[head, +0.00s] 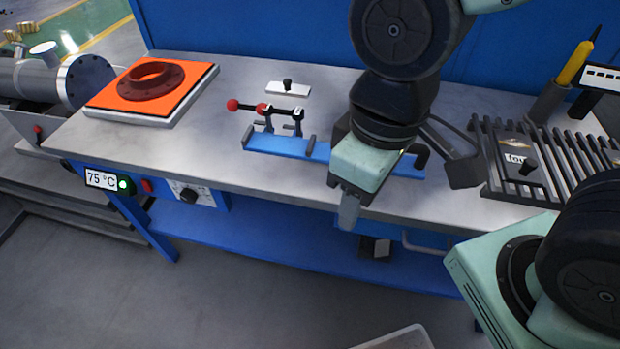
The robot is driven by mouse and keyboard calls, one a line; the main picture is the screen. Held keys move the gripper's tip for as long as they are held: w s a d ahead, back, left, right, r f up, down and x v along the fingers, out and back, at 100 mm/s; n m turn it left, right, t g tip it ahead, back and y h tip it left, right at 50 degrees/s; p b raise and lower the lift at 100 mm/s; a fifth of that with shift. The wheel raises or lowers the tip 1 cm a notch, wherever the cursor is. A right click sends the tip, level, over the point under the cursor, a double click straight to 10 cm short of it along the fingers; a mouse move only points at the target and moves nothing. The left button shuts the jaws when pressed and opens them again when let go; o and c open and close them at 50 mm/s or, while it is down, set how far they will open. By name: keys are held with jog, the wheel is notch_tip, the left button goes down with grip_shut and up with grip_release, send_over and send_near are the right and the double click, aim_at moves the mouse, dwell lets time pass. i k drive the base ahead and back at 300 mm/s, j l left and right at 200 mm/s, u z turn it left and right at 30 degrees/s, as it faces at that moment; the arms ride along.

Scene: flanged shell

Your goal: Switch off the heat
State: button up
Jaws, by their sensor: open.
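On the bench's front edge at the left, a display (101,179) reads 75 °C. Beside it a green button or lamp (125,185) is lit, with a red button (147,186) just right of it. The orange heating plate (103,98) lies on the bench top at the left and bears a dark red flanged ring (150,79). My gripper (349,212) is open and points down at the bench's front edge, right of and apart from the controls. Its fingers are only partly visible.
A blue clamp fixture (285,146) with red-tipped levers stands mid-bench, partly behind my gripper. A small plate with a black knob (288,88) lies behind it. A slatted dark rack (545,165) is at the right. The floor before the controls is clear.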

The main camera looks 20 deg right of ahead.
aim_at(146, 183)
jog(key=i+j+u, duration=0.1)
jog(key=j+u, duration=0.15)
jog(key=i+j+u, duration=0.25)
jog(key=j+u, duration=0.3)
